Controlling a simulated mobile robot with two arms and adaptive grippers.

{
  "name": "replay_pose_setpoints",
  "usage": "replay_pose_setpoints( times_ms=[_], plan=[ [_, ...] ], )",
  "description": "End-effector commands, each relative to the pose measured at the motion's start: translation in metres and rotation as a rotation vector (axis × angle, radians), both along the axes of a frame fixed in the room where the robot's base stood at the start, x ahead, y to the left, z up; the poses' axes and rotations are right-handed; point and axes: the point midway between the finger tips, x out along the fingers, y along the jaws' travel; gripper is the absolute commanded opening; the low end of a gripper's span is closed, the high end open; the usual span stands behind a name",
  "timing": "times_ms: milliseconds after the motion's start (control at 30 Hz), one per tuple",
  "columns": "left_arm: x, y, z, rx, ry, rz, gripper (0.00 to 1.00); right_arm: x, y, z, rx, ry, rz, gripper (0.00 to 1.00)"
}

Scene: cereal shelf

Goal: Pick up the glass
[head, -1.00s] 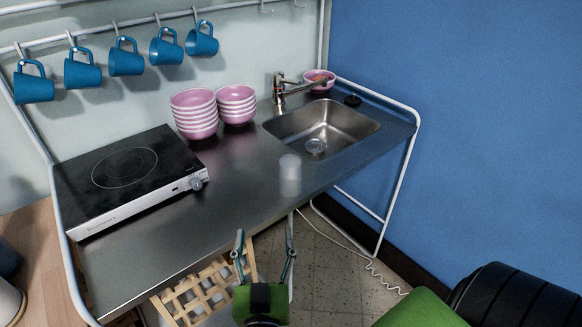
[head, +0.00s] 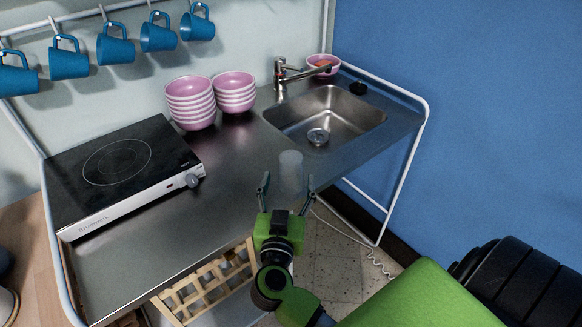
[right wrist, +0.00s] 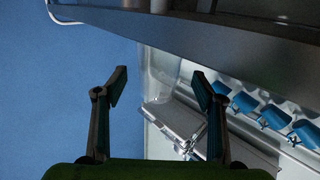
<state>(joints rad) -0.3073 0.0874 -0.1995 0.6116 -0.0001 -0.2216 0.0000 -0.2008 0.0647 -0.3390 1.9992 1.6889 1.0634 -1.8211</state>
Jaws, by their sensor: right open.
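The glass (head: 291,166) is clear and stands upright on the steel counter, near its front edge and in front of the sink. My right gripper (head: 287,183) is open and empty, with its fingers pointing at the glass from the front. In the right wrist view the picture is upside down. There the glass (right wrist: 160,68) shows faintly beyond and between the open fingertips of my right gripper (right wrist: 158,84). Whether the fingertips reach alongside it is hard to tell. My left gripper is not in view.
A cooktop (head: 118,172) sits on the counter (head: 225,195) at left. Two stacks of pink bowls (head: 190,105) stand behind, and the sink (head: 335,118) lies behind and right of the glass. Blue mugs (head: 115,45) hang above. A wooden crate (head: 205,285) is below the counter's front.

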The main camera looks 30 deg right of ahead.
Motion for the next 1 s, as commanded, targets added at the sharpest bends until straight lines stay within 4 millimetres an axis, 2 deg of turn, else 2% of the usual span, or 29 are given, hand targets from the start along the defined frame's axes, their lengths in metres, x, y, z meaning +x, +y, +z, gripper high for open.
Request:
replay_pose_setpoints(
  times_ms=[133, 300, 567, 600, 767, 833, 867, 1000],
  plan=[
    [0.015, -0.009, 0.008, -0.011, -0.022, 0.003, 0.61, 0.016, -0.017, 0.009, -0.005, -0.003, -0.002, 0.63],
    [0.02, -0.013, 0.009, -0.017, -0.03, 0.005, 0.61, 0.031, -0.03, 0.007, -0.003, -0.002, -0.002, 0.63],
    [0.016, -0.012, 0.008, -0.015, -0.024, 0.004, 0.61, 0.034, -0.032, 0.006, -0.001, -0.001, -0.001, 0.63],
    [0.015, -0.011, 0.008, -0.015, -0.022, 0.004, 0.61, 0.034, -0.032, 0.006, -0.001, -0.001, -0.001, 0.58],
    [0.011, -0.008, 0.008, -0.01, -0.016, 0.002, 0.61, 0.034, -0.032, 0.006, -0.001, -0.001, -0.001, 0.18],
    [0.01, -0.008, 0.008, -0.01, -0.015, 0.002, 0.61, 0.033, -0.032, 0.006, -0.001, -0.001, -0.001, 0.17],
    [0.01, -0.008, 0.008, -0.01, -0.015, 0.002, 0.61, 0.034, -0.032, 0.007, -0.001, -0.002, -0.001, 0.14],
    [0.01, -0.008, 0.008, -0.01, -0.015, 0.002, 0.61, 0.034, -0.031, 0.007, -0.001, -0.002, -0.001, 0.13]
  ],
)
